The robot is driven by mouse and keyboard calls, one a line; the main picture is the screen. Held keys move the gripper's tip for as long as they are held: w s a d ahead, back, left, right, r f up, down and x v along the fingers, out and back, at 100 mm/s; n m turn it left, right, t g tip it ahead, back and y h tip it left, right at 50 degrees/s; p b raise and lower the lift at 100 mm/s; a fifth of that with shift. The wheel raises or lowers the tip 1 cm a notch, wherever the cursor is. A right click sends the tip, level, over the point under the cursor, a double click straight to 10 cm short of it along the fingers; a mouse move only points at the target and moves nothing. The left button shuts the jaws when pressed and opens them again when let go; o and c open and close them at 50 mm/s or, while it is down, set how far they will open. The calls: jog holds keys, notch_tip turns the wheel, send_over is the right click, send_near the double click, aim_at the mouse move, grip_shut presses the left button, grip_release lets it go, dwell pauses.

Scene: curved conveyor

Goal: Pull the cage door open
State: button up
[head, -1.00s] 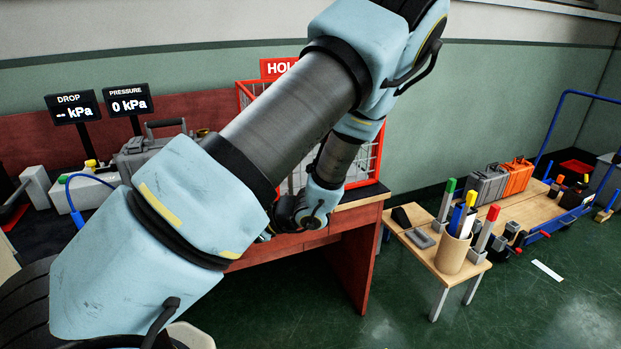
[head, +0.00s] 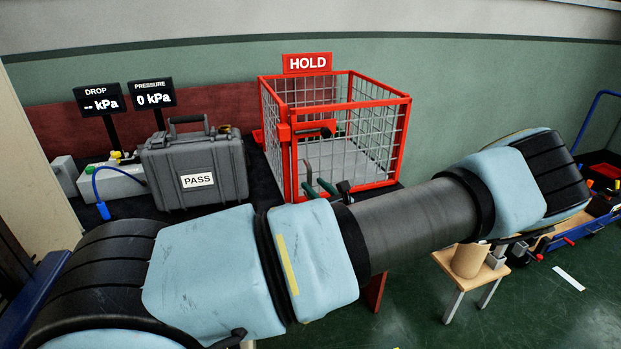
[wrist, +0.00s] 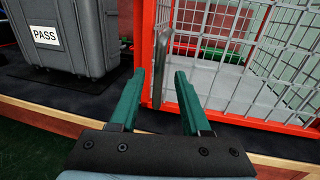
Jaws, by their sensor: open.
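The red wire-mesh cage (head: 375,101) stands on the bench under a red HOLD sign (head: 307,63). Its meshed front shows at the right of the wrist view (wrist: 238,68). I cannot tell for certain whether the door is fully closed. A grey upright handle bar (wrist: 163,66) stands beside the red left post (wrist: 146,50). My gripper (head: 317,184) is low in front of the cage's left front. In the wrist view my gripper (wrist: 162,78) is open, its green fingers on either side of the bar's lower part. Contact with the bar cannot be made out.
A grey case (head: 196,168) marked PASS stands left of the cage; it also shows in the wrist view (wrist: 68,35). Two display signs and a white unit (head: 110,183) are farther left. A small wooden table (head: 460,283) stands right of the bench.

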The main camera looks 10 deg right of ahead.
aim_at(310, 183)
jog(key=shift+p+x, duration=0.3)
jog(key=shift+x, duration=1.35)
grip_shut()
jog(key=shift+a, duration=0.1)
